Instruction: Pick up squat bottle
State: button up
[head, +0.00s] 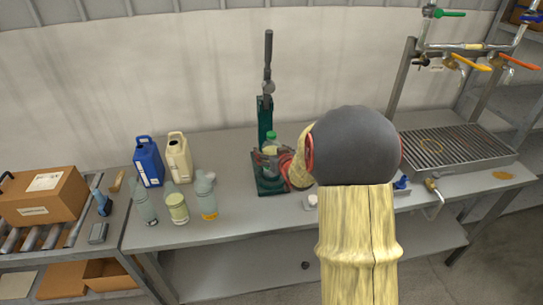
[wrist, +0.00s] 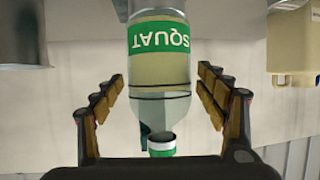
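The squat bottle (wrist: 158,70) is clear with pale contents and a green label reading SQUAT, which appears upside down in the wrist view. Its green and white cap shows low in that view. In the head view a green-capped bottle (head: 271,149), which looks like the same one, stands upright by the green press. My gripper (wrist: 161,82) is open, with a finger on each side of the bottle and a small gap visible on both sides. In the head view my arm hides most of the gripper.
The green lever press (head: 265,108) stands close to the bottle. A blue jug (head: 149,163), a cream jug (head: 179,160) and several bottles stand at left on the bench (head: 240,222). A slatted metal rack (head: 450,148) and valves are at right. A wall runs behind.

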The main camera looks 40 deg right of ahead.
jog(key=c, duration=1.4)
jog(key=shift+o, duration=0.2)
